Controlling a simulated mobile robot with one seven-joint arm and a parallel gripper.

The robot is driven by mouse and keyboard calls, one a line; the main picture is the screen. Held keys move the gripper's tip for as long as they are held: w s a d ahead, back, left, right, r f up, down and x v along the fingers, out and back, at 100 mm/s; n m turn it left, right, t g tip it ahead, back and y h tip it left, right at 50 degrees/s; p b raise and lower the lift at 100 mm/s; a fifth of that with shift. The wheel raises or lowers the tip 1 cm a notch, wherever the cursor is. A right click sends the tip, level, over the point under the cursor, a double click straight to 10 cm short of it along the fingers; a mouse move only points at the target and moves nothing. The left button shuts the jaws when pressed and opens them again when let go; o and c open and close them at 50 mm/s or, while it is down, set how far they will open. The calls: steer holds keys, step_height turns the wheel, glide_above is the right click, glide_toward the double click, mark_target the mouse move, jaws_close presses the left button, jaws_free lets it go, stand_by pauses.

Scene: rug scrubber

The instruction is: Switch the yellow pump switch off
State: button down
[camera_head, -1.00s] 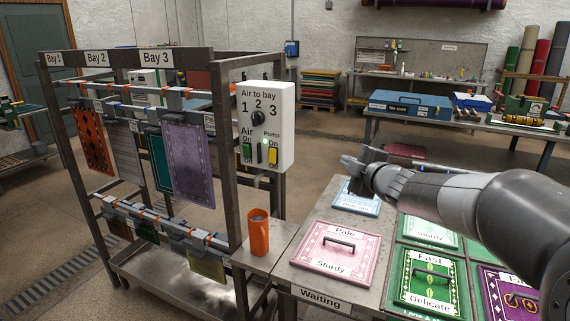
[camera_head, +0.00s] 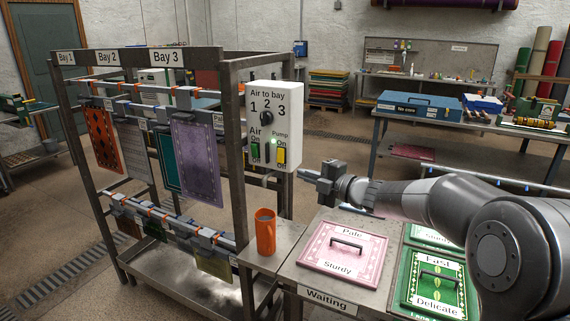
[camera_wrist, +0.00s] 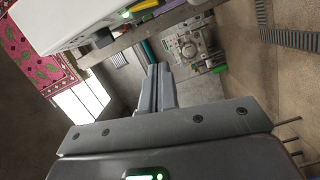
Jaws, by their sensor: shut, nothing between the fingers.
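The yellow pump switch (camera_head: 281,156) is on the right of the white control box (camera_head: 273,104), under the labels "Pump" and "On". A small green light (camera_head: 273,141) glows above it. I cannot tell the switch's position for certain. My gripper (camera_head: 306,174) is shut and empty, just right of the box and a little below the switch's height, apparently apart from it. In the wrist view, the shut fingers (camera_wrist: 157,72) point up the picture. The box (camera_wrist: 75,22) fills the upper left there, with part of the yellow switch (camera_wrist: 102,38) showing.
A green air switch (camera_head: 254,152) and a dial (camera_head: 265,118) share the box. A metal rack (camera_head: 236,170) with hanging rugs stands left. An orange cup (camera_head: 265,232) and a pink rug sample (camera_head: 346,252) are on the bench below. Open floor lies behind my gripper.

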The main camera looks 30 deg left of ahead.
steer(key=w+a+f, duration=0.1)
steer(key=w+a, duration=0.5)
steer(key=a, duration=0.3)
steer(key=shift+w+a, duration=0.15)
steer(key=shift+a, duration=0.1)
steer(key=shift+w+f+n, duration=0.2)
steer(key=shift+w+n, duration=0.15)
steer(key=shift+n, duration=0.25)
steer(key=shift+s, duration=0.1)
steer(key=s+d+f, duration=0.1)
steer(key=s+d, duration=0.5)
steer(key=d, duration=0.3)
steer(key=shift+s+d, duration=0.15)
steer(key=shift+d, duration=0.2)
